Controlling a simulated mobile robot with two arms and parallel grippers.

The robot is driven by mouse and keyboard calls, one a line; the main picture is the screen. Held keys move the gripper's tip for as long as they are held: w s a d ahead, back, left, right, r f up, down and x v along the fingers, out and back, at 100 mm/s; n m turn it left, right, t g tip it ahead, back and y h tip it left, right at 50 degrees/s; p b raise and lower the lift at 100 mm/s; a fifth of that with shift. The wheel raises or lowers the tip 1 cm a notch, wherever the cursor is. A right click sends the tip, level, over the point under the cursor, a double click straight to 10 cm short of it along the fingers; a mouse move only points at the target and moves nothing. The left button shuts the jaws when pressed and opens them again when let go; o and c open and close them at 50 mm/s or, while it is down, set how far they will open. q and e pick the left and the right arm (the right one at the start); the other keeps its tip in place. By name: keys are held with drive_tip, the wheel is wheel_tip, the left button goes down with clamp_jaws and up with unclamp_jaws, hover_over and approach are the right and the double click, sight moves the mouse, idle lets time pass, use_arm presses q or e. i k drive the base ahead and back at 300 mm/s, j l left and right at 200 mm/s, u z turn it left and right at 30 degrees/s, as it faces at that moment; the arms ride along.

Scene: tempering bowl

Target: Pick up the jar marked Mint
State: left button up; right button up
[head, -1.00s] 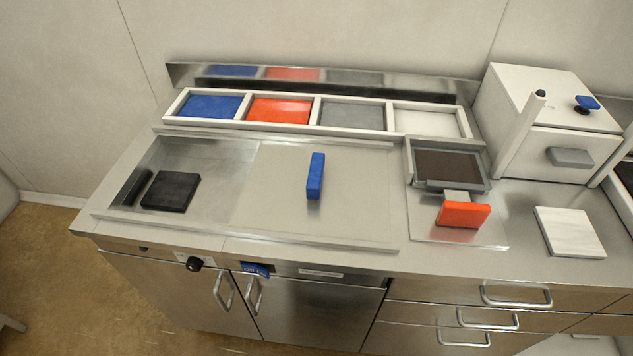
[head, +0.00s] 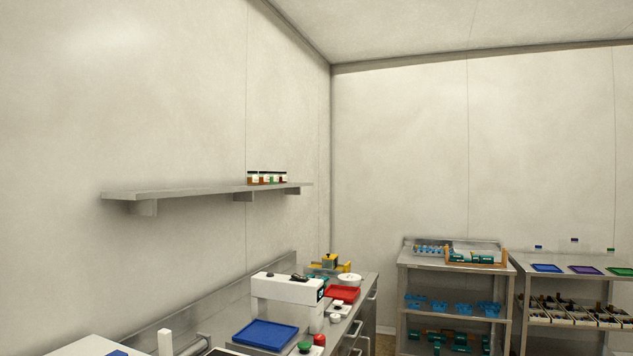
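Several small jars with dark lids (head: 267,177) stand in a row near the far end of a wall shelf in the head view. Their contents look reddish, brown and green. The labels are too small to read, so I cannot tell which jar is marked Mint. Neither of my grippers shows in the head view.
The wall shelf (head: 180,192) is bare on its near left part. Below it, a counter holds a white machine (head: 287,289), a blue tray (head: 266,334) and a red tray (head: 342,294). Metal racks (head: 455,272) with small items stand along the far wall.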

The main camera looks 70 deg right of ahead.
sight(273, 175)
drive_tip(key=z, duration=1.9)
drive_tip(key=i+l+z, duration=0.55)
drive_tip(key=i, duration=0.35)
drive_tip(key=i+z, duration=0.45)
drive_tip(key=i, duration=0.4)
drive_tip(key=i+u, duration=0.1)
drive_tip(key=i, duration=0.9)
drive_tip(key=i+l, duration=0.2)
drive_tip(key=i, duration=0.8)
drive_tip(key=j+u, duration=0.05)
drive_tip(key=j, duration=0.05)
